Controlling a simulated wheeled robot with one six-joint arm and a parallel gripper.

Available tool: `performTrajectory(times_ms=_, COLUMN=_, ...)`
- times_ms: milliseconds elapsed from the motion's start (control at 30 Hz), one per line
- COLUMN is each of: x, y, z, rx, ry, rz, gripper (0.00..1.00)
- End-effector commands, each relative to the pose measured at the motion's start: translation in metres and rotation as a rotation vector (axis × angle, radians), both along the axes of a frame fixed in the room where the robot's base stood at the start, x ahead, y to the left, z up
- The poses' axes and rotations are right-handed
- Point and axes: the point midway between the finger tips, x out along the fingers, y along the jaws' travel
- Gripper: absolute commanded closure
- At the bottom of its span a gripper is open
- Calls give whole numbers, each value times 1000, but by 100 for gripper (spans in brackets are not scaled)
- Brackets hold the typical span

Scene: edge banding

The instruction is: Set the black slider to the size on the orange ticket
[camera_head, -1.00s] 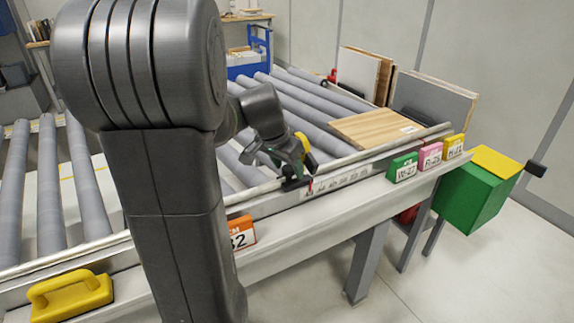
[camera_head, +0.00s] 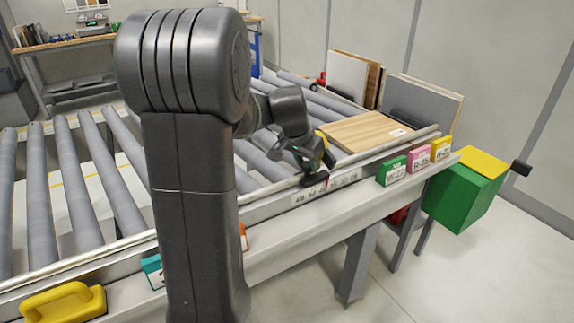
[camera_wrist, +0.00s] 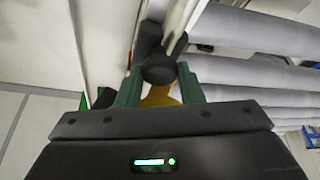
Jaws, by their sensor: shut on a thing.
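The black slider (camera_head: 314,180) sits on the rail at the table's front edge, over a printed number scale (camera_head: 345,180). Numbers show on both sides of it; its exact reading is too small to tell. My gripper (camera_head: 313,163) is at the slider. In the wrist view its green fingers (camera_wrist: 158,88) are closed about the slider's round black knob (camera_wrist: 159,70). The orange ticket (camera_head: 244,240) is almost wholly hidden behind my arm, with only a sliver showing and its size unreadable now.
Green (camera_head: 391,171), pink (camera_head: 418,158) and yellow (camera_head: 440,149) tickets stand right along the edge. A teal ticket (camera_head: 152,270) and a yellow handle (camera_head: 63,302) are at left. A wooden board (camera_head: 362,132) lies on the rollers. A green box (camera_head: 460,195) stands at right.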

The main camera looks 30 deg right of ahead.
Motion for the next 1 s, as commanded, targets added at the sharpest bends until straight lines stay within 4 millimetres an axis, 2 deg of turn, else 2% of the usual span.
performTrajectory(times_ms=33, x=1, y=-15, z=3, rx=0, ry=-2, rz=-6, gripper=100)
performTrajectory(times_ms=100, x=2, y=-30, z=3, rx=-1, ry=-2, rz=-6, gripper=100)
performTrajectory(times_ms=300, x=5, y=-60, z=2, rx=-1, ry=-3, rz=-2, gripper=100)
performTrajectory(times_ms=500, x=6, y=-71, z=1, rx=-1, ry=-2, rz=-1, gripper=100)
performTrajectory(times_ms=800, x=6, y=-72, z=1, rx=-1, ry=-3, rz=0, gripper=100)
performTrajectory(times_ms=833, x=6, y=-72, z=1, rx=-2, ry=-3, rz=0, gripper=64)
performTrajectory(times_ms=933, x=6, y=-72, z=1, rx=-1, ry=-2, rz=-1, gripper=45)
performTrajectory(times_ms=1000, x=6, y=-72, z=1, rx=-1, ry=-2, rz=-1, gripper=45)
